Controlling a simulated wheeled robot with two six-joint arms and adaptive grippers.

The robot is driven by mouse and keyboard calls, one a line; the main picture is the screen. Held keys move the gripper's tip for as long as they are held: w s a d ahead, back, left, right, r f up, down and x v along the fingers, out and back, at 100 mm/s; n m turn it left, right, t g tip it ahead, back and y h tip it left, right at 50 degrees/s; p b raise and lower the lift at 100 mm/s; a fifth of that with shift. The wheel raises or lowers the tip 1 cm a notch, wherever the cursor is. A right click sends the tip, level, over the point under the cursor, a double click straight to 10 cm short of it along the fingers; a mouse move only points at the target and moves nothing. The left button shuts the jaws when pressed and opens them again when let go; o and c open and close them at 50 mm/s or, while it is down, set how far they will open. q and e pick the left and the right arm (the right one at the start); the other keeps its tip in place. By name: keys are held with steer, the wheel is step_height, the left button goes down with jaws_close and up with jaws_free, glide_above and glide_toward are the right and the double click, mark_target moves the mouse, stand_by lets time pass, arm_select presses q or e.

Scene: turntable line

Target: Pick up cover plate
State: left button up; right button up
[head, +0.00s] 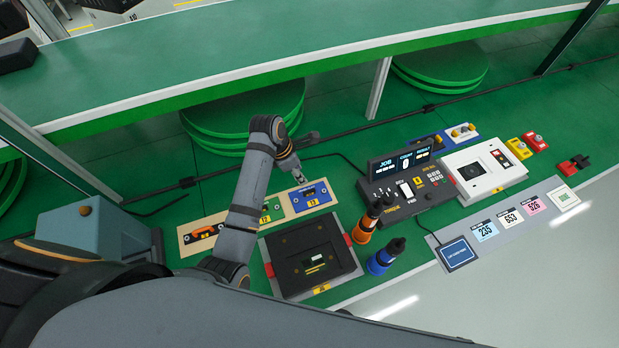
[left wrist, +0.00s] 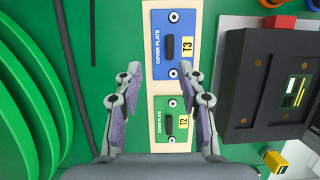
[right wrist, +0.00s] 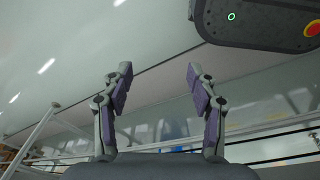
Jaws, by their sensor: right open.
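A blue cover plate (head: 310,196) marked T3 lies on a beige board by the belt-side bench; it also shows in the left wrist view (left wrist: 160,28), with a dark handle. A green cover plate marked T2 (left wrist: 158,118) lies beside it on the same board, partly hidden by my arm in the head view. My left gripper (left wrist: 161,72) is open and empty above the board, its fingertips framing the lower part of the blue plate. My right gripper (right wrist: 158,70) is open and empty, away from the table, and does not show in the head view.
An orange part (head: 205,233) sits at the board's left end. A black square fixture (head: 290,275) with red side blocks stands in front of the board. Right of it are orange (head: 364,230) and blue (head: 380,262) tools and a control console (head: 400,215).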

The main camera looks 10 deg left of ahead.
mark_target(309, 191)
arm_select(q)
steer(key=x, duration=0.2)
steer(key=s+x, duration=0.1)
steer(key=x, duration=0.1)
steer(key=shift+d+f, duration=0.15)
steer(key=shift+f, duration=0.25)
steer(key=shift+d+f+p, duration=0.35)
steer(key=shift+f+p, duration=0.1)
steer(key=shift+f, duration=0.35)
steer(key=x, duration=0.3)
steer(key=shift+s+f, duration=0.15)
steer(key=shift+f, duration=0.05)
steer(key=shift+d+f, duration=0.1)
jaws_close()
arm_select(e)
steer(key=s, duration=0.2)
steer(key=s+r, duration=0.1)
steer(key=s, duration=0.1)
steer(key=shift+d, duration=0.35)
